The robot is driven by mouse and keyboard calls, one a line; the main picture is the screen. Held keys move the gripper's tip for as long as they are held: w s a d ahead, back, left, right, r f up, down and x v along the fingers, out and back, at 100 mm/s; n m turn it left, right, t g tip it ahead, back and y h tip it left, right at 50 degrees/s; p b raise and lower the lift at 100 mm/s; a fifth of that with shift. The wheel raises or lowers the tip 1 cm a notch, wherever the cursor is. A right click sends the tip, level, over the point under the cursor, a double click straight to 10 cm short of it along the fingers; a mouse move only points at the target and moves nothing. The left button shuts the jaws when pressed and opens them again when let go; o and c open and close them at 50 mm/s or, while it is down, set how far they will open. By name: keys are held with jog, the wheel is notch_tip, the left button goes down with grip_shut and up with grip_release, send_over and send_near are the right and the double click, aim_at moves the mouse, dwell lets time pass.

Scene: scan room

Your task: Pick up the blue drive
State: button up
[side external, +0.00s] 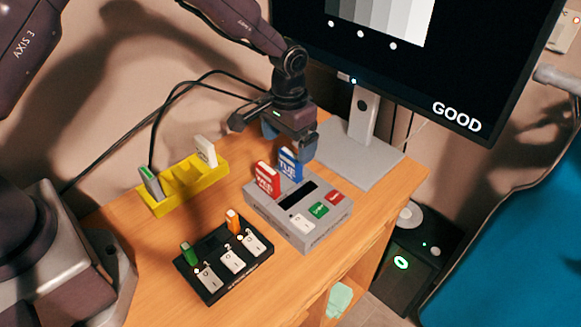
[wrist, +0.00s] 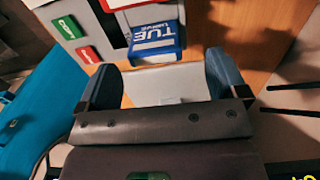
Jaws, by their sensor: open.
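The blue drive (side external: 290,165) stands upright in the back of a grey reader box (side external: 270,212), to the right of a red drive (side external: 266,178). In the wrist view the blue drive (wrist: 155,40) shows white "TUE" lettering, just beyond my fingertips and roughly centred between them. My gripper (side external: 289,150) is open with blue fingers, right above and behind the blue drive in the side view. In the wrist view my gripper (wrist: 160,66) has nothing between its fingers. I cannot tell whether a finger touches the drive.
A yellow rack (side external: 185,190) holds a grey-green and a white drive at the left. A black tray (side external: 225,260) with a green and an orange drive is in front. A monitor (side external: 400,60) on a grey stand base (side external: 365,158) rises close behind my gripper.

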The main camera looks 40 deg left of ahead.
aim_at(291, 153)
jog(key=f, duration=0.5)
jog(key=shift+d+f, duration=0.15)
jog(key=shift+d, duration=0.1)
jog(key=c, duration=1.1)
